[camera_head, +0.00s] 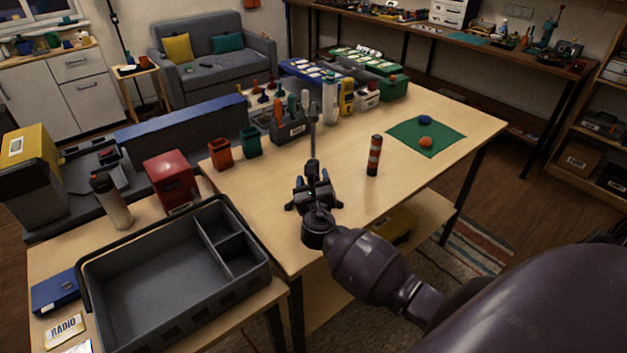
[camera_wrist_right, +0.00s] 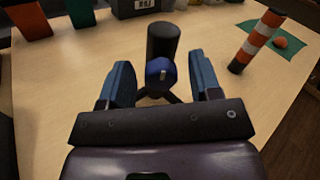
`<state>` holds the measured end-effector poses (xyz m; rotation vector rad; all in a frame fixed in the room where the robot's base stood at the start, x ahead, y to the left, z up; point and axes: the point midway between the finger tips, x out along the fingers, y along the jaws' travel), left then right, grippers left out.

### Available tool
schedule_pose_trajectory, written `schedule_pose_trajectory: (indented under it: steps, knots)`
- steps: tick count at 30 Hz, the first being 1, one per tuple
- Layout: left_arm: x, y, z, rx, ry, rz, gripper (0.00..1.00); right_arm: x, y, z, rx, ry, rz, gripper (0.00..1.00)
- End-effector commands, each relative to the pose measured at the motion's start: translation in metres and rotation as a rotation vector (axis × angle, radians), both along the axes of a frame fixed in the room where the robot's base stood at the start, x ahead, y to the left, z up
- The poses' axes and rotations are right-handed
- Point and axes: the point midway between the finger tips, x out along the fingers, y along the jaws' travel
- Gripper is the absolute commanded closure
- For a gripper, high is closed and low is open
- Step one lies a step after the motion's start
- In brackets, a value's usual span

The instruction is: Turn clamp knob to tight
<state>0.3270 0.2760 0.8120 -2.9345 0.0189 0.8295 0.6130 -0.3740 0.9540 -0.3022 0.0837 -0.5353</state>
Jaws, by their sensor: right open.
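The clamp knob (camera_wrist_right: 160,72) is blue with a short pale upright mark on its face. It sits on the near side of a dark upright cylinder (camera_wrist_right: 163,38), with dark legs spreading on the table below. My right gripper (camera_wrist_right: 161,80) is open, with one blue finger on each side of the knob and visible gaps to both. In the head view my right gripper (camera_head: 314,188) is low over the table, in front of a dark thin upright stand (camera_head: 312,132). The knob cannot be made out there. My left gripper is not in view.
A striped orange cylinder (camera_head: 374,156) stands right of the gripper. A green mat (camera_head: 440,145) lies farther right. Orange (camera_head: 220,155) and green bins and a dark holder (camera_head: 291,131) stand behind. A grey tray (camera_head: 150,290) is at front left. The nearby tabletop is mostly clear.

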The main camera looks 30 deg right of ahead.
Motion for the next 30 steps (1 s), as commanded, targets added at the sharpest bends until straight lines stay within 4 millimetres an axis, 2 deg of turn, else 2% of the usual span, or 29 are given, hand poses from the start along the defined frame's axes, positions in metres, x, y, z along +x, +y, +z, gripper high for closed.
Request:
schedule_pose_trajectory:
  steps: [9, 11, 19, 30]
  knots:
    - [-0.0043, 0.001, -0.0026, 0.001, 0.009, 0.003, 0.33, 0.0018, -0.0014, -0.0002, 0.0, 0.001, 0.0, 0.42]
    - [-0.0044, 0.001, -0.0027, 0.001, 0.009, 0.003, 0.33, 0.0017, -0.0014, -0.0002, 0.0, 0.001, 0.0, 0.5]
    - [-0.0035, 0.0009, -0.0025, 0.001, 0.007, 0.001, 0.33, 0.0016, -0.0012, -0.0002, 0.0, 0.001, 0.0, 0.91]
    - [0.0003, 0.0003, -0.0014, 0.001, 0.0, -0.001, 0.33, 0.0013, -0.0013, -0.0004, 0.056, -0.033, -0.001, 0.92]
